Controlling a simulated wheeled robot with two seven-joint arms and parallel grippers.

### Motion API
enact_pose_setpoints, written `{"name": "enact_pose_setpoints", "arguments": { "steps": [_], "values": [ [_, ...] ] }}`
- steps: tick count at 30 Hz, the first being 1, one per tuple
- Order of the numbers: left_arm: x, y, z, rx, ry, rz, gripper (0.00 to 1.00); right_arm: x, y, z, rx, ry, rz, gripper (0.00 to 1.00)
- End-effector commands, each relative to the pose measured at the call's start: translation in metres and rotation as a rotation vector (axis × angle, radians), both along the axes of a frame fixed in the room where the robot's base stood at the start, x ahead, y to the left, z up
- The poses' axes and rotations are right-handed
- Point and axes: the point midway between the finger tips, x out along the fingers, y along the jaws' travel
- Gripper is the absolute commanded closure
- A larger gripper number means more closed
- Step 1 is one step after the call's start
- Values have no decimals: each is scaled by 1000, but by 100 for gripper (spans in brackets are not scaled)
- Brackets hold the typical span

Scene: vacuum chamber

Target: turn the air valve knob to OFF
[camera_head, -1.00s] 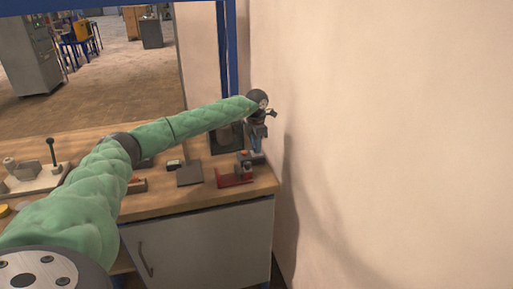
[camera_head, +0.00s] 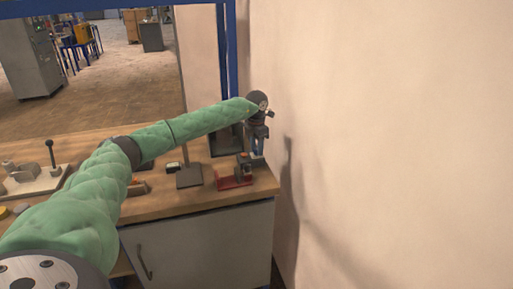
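A small dark device on a red base (camera_head: 234,182) stands near the right end of the wooden bench; it is probably the air valve. Its knob is too small to make out, and no OFF marking can be read. My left arm reaches over the bench from the left. My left gripper (camera_head: 257,150) points down just behind and to the right of the device. Whether it touches the device, and whether its fingers are open or shut, I cannot tell. My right gripper is not in view.
A dark stand with a thin post (camera_head: 189,176) is left of the device. A lever fixture (camera_head: 35,180) sits at the bench's left. The plain wall (camera_head: 390,140) rises close on the right, and a blue frame post (camera_head: 231,60) stands behind. The bench front (camera_head: 200,208) is clear.

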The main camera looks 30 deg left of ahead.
Motion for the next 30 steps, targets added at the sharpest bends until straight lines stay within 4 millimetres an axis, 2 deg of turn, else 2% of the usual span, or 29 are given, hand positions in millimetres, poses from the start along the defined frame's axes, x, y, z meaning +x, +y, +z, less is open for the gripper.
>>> {"name": "enact_pose_setpoints", "arguments": {
  "steps": [11, 14, 24, 30],
  "values": [
    [0, 0, 2, 0, 2, -1, 55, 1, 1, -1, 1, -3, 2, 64],
    [0, 0, 11, 1, 2, -1, 55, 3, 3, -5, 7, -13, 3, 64],
    [0, -1, 61, -1, 0, -2, 55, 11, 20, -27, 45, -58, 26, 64],
    [0, 0, 75, 0, 1, -2, 55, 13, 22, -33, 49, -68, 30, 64]
  ]
}}
